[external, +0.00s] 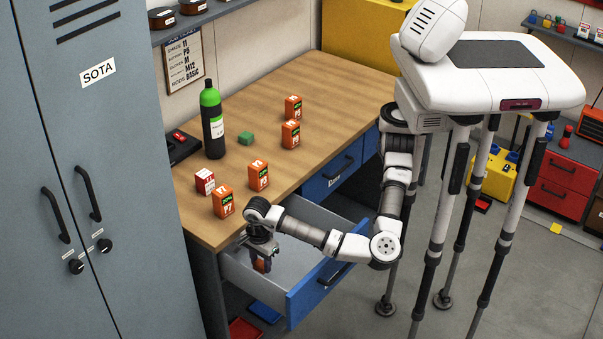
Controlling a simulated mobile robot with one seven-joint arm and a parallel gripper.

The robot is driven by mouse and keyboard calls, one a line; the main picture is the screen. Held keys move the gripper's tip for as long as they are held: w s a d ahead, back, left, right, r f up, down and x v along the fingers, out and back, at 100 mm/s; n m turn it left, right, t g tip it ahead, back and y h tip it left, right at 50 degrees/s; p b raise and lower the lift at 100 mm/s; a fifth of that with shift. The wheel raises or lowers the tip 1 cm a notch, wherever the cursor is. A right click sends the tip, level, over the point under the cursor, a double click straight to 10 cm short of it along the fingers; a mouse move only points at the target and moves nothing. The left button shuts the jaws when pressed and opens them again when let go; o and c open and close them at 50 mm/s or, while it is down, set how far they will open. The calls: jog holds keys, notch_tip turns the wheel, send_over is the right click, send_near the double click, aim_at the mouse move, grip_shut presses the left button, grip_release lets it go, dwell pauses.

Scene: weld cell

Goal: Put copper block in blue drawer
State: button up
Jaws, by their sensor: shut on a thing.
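The blue drawer (308,301) under the workbench is pulled open, with its grey inside showing. My gripper (262,259) points down inside the drawer opening, near its left end. It is shut on a small orange-brown block (261,267), which looks like the copper block. The fingers hide much of the block, and I cannot tell whether it touches the drawer floor.
Several orange boxes (258,175), a red-and-white box (205,181), a green block (246,138) and a black bottle with a green top (213,126) stand on the workbench (325,95). A grey locker (85,150) stands close at left. Another blue drawer (332,171) is shut.

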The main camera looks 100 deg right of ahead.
aim_at(262, 270)
jog(key=shift+f+p, duration=0.35)
jog(key=shift+f, duration=1.7)
jog(key=shift+f, duration=0.2)
jog(key=o, duration=1.2)
jog(key=shift+r, duration=0.15)
notch_tip(262, 270, up, 12)
jog(key=b, duration=0.3)
jog(key=shift+r, duration=0.1)
